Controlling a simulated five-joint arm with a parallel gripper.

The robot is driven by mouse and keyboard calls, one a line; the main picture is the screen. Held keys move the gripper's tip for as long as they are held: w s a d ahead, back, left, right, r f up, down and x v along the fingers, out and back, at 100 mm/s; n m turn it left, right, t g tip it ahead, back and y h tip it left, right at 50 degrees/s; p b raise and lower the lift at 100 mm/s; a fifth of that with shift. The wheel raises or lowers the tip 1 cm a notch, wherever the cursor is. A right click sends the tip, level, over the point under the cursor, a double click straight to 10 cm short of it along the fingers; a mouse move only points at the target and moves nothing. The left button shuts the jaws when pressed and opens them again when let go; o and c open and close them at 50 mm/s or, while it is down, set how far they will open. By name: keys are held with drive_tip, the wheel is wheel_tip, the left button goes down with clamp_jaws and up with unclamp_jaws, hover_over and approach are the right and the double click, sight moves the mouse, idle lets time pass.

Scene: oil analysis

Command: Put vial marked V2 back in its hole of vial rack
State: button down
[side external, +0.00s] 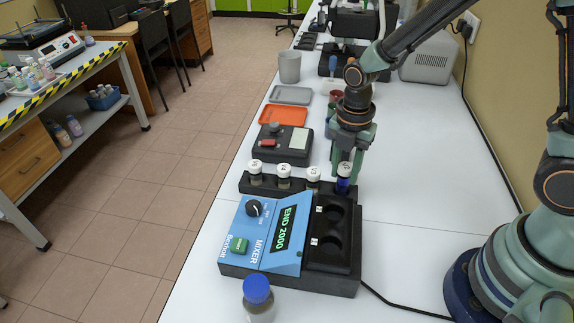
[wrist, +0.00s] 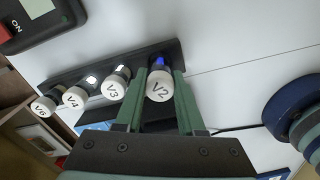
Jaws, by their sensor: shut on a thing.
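The vial marked V2 (side external: 343,184) has a white cap and blue contents. Its cap, with the V2 label, also shows in the wrist view (wrist: 160,88). My gripper (side external: 347,174) is shut on this vial, with one green finger on each side of it in the wrist view. The vial is upright at the right end of the black vial rack (side external: 297,192), in line with the other vials. Its cap looks a little higher than the row's. Its lower end is hidden, so I cannot tell how deep it sits in its hole.
Vials V3 (wrist: 114,91), V4 (wrist: 75,97) and V5 (wrist: 43,106) stand in the rack. The blue mixer (side external: 266,237) is in front, with two empty dark holes. A blue-capped bottle (side external: 258,300) is nearer. A black device (side external: 283,146) is behind.

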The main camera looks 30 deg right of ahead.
drive_tip(key=shift+f, duration=1.15)
idle(0.9)
drive_tip(key=shift+c, duration=0.6)
unclamp_jaws()
drive_tip(key=shift+r, duration=3.55)
